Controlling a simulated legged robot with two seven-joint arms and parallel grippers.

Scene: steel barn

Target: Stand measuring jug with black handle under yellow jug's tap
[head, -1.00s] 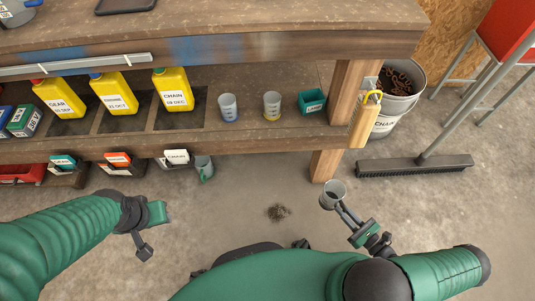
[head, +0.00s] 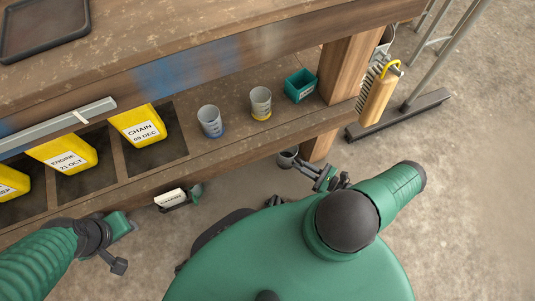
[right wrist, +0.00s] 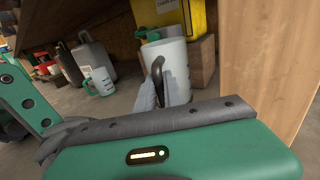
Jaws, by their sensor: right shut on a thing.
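The measuring jug with the black handle (right wrist: 177,62) is in my right gripper (right wrist: 160,92), whose fingertips are at its handle. In the head view that jug (head: 287,157) shows partly below the shelf edge, beside the wooden post, with my right gripper (head: 304,167) shut on it.
Two measuring cups, one blue-based (head: 210,120) and one yellow-based (head: 260,103), stand on the shelf near a teal box (head: 300,86). A wooden post (head: 350,68) with a hanging brush (head: 378,95) is close by. A green-handled jug (right wrist: 101,80) stands beyond the held jug.

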